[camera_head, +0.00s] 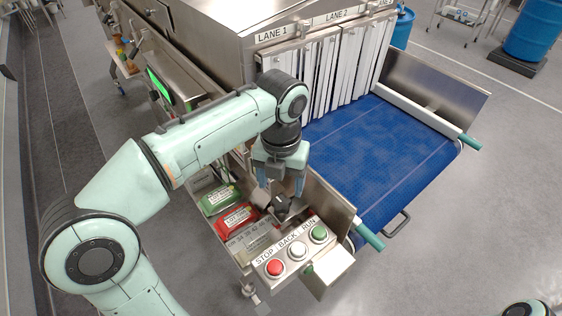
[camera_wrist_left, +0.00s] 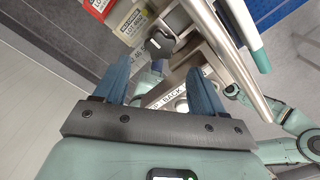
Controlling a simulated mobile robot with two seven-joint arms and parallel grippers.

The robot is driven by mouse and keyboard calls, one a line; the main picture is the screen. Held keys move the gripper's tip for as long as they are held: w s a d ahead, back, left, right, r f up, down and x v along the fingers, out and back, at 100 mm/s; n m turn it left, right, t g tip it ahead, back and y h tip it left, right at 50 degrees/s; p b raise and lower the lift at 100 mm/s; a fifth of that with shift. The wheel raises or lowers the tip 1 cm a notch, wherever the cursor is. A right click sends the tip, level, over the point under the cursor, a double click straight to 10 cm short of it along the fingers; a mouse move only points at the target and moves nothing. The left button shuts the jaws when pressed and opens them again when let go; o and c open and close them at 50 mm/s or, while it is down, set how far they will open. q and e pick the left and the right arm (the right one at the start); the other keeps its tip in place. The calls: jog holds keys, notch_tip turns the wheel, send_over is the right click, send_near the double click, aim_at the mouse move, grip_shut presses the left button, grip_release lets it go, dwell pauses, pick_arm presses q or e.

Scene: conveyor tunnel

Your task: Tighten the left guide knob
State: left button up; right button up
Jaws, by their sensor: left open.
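The left guide knob, a black knob (camera_head: 283,207), sits beside the near guide plate (camera_head: 328,205), just behind the button box. It also shows in the left wrist view (camera_wrist_left: 160,45), beyond the fingertips, with its wing turned slantwise. My left gripper (camera_head: 283,186) points down over the knob in the head view, and its fingers hide part of the surroundings. In the left wrist view the blue fingers (camera_wrist_left: 158,68) are spread apart with nothing between them, and the knob appears clear of them. My right gripper is not in view.
The button box (camera_head: 296,255) with red, white and green buttons stands close in front of the knob. Green (camera_head: 219,199) and red packs (camera_head: 236,218) lie left of it. The blue belt (camera_head: 380,150) runs from the tunnel; a teal-ended rod (camera_head: 368,235) juts out.

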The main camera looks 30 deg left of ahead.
pick_arm(q)
notch_tip(320, 180, up, 6)
jog(key=shift+r, duration=0.25)
dwell(0.5)
